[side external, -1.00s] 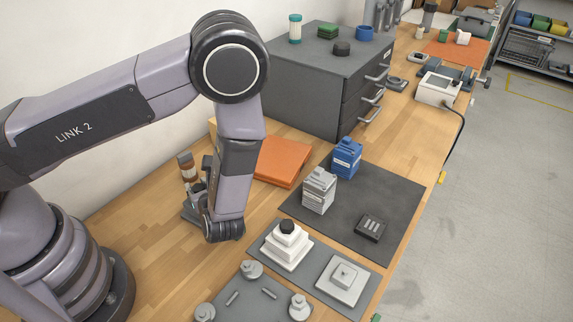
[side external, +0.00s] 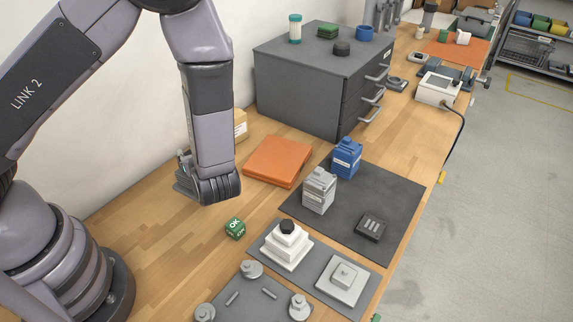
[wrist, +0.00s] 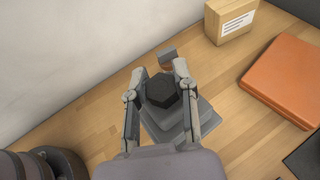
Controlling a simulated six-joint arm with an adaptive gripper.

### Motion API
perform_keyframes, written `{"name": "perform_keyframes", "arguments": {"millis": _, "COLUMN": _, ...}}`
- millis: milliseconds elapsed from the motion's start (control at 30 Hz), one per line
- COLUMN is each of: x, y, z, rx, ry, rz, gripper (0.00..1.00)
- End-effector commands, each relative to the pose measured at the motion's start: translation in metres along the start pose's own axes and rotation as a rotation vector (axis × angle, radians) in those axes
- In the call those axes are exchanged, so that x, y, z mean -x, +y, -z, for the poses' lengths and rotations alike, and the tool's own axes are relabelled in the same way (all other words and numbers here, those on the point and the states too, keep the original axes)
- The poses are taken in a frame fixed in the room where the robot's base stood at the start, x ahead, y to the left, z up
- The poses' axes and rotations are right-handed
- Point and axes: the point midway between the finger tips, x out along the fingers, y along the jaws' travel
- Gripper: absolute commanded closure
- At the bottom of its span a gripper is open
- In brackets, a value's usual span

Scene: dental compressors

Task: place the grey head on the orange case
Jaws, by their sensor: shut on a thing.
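The grey head (wrist: 178,122) is a stepped grey block with a dark hexagonal knob on top. In the wrist view my gripper (wrist: 160,74) is shut on it, one finger on each side of the knob. In the side view my wrist hides most of the head; only a grey edge (side external: 184,184) shows at its left. The orange case (side external: 277,160) lies flat on the wooden bench, to the right of my gripper and apart from it. It also shows at the right of the wrist view (wrist: 284,82).
A cardboard box (wrist: 231,20) with a label stands behind the case. A green OK cube (side external: 235,228) sits in front of my gripper. A dark drawer cabinet (side external: 315,85) stands behind.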

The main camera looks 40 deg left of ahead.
Motion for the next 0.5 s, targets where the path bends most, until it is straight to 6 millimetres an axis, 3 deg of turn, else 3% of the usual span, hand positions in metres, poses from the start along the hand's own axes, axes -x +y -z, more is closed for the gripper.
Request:
{"name": "perform_keyframes", "arguments": {"millis": 300, "x": 0.007, "y": -0.078, "z": -0.055, "rx": -0.016, "ry": 0.004, "rz": 0.067, "gripper": 1.00}}
{"name": "perform_keyframes", "arguments": {"millis": 500, "x": 0.003, "y": -0.106, "z": -0.070, "rx": -0.030, "ry": -0.004, "rz": 0.083, "gripper": 1.00}}
